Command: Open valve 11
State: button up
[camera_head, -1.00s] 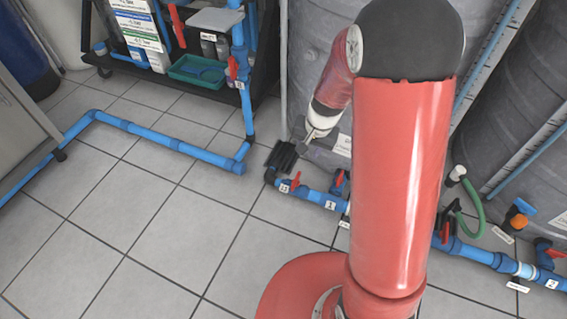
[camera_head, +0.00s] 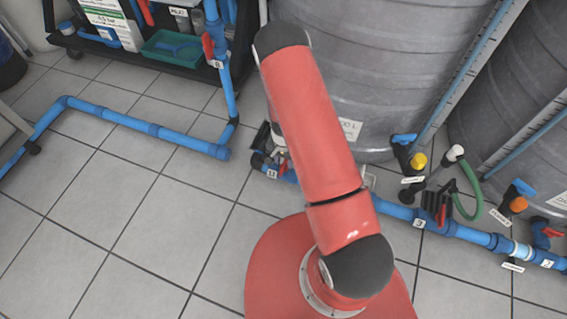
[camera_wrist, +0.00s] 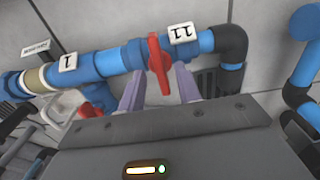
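Valve 11 has a red handle (camera_wrist: 158,64) on a blue pipe, next to a white label "11" (camera_wrist: 181,33) in the wrist view. The handle stands across the pipe. My gripper (camera_wrist: 160,84) is open, its two pale purple fingers one on each side of the handle's lower end. I cannot tell whether either finger touches it. In the head view, label 11 (camera_head: 272,174) lies on the floor pipe left of my red arm. My arm hides most of the gripper and valve there.
A second label "1" (camera_wrist: 67,62) is further left on the same pipe. A large grey tank (camera_head: 385,60) stands behind the pipe. Another red-handled valve (camera_head: 442,214) is to the right. Blue piping (camera_head: 150,128) crosses the tiled floor at left, with clear floor in front.

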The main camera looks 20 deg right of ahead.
jog(key=shift+f, duration=1.05)
jog(key=shift+c, duration=0.3)
grip_shut()
